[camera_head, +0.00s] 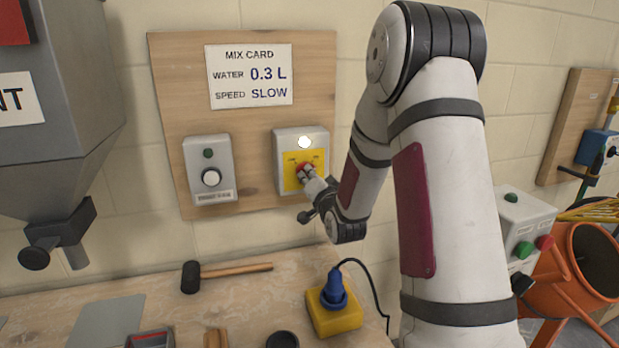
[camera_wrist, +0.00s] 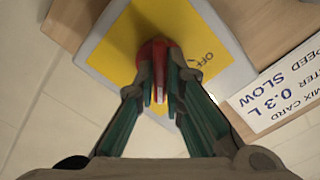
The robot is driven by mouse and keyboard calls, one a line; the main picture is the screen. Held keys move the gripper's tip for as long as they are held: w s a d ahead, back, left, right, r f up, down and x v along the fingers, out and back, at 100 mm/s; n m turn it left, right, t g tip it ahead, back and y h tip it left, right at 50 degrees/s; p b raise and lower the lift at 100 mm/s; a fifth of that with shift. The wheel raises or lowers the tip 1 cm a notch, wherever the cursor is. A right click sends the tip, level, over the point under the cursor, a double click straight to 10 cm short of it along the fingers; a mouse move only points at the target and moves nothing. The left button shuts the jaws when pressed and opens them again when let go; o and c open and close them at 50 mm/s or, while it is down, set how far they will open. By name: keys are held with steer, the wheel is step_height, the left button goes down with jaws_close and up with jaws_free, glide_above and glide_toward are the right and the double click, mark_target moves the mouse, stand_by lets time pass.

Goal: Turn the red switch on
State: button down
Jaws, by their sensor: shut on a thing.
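The red switch (camera_head: 303,167) sits on a yellow plate (camera_head: 291,184) on the right-hand grey box (camera_head: 284,147) of the wooden wall board. A round lamp (camera_head: 305,142) above the plate looks bright white. My gripper (camera_head: 308,174) reaches the switch from the right and front and is shut on its handle. In the wrist view the red handle (camera_wrist: 153,50) shows between the two fingers, partly hidden by them. An "OFF" label (camera_wrist: 201,52) is readable to the right of the handle there. The other label is too small or hidden to read.
A second grey box (camera_head: 209,168) with a white knob and a dark green lamp is mounted to the left. The mix card (camera_head: 249,76) hangs above. A mallet (camera_head: 225,274) and a yellow socket box (camera_head: 334,312) with a blue plug lie on the bench below.

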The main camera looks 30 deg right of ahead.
steer(key=c, duration=1.7)
jaws_free()
steer(key=v, duration=0.7)
steer(key=shift+s+a, duration=0.1)
steer(key=shift+s, duration=0.2)
